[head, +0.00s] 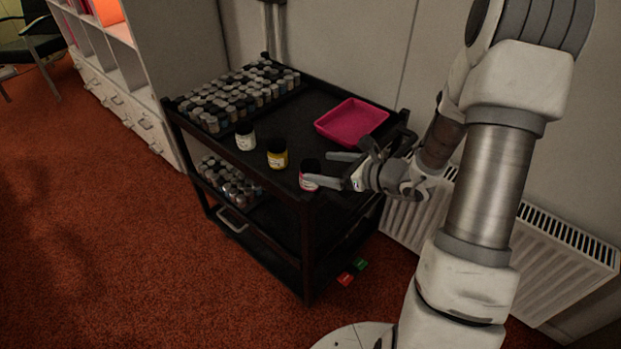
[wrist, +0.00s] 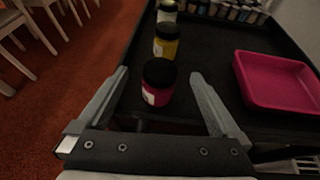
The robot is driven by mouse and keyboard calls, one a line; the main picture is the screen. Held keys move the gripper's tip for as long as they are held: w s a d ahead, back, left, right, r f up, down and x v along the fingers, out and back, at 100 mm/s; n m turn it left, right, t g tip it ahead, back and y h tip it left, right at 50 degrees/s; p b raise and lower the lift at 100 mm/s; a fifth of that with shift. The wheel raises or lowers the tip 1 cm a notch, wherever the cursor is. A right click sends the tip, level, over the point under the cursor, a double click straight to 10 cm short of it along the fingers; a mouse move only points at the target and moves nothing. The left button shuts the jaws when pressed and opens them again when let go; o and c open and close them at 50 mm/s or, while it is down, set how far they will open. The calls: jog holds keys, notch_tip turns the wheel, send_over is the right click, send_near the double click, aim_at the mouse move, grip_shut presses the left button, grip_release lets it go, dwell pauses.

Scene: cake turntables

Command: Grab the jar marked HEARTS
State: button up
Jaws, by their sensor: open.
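Three black-lidded jars stand in a row along the front edge of a black cart's top: a white jar (head: 246,141), a yellow jar (head: 278,160) and a pink-red jar (head: 307,183). Their label words are too small to read, so I cannot tell which is marked HEARTS. My gripper (head: 318,168) is open at the pink-red jar. In the wrist view, the pink-red jar (wrist: 157,95) stands upright between my open fingers (wrist: 160,76), nearer the left one, with nothing gripped. The yellow jar (wrist: 166,47) and white jar (wrist: 167,13) stand behind it.
A pink tray (head: 351,121) lies on the cart (head: 306,112) to the right. Many small jars (head: 238,96) crowd the cart's back left, with more on the shelf below (head: 229,184). A raised rim edges the cart. A radiator (head: 560,258) stands at right.

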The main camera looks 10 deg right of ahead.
aim_at(310, 165)
jog(key=x, duration=0.2)
jog(key=shift+w+a+f, duration=0.2)
jog(key=shift+w+a, duration=0.05)
jog(key=shift+w, duration=0.05)
jog(key=b+x, duration=0.2)
jog(key=x, duration=0.3)
jog(key=shift+f, duration=0.2)
jog(key=c, duration=1.5)
jog(key=shift+r, duration=0.15)
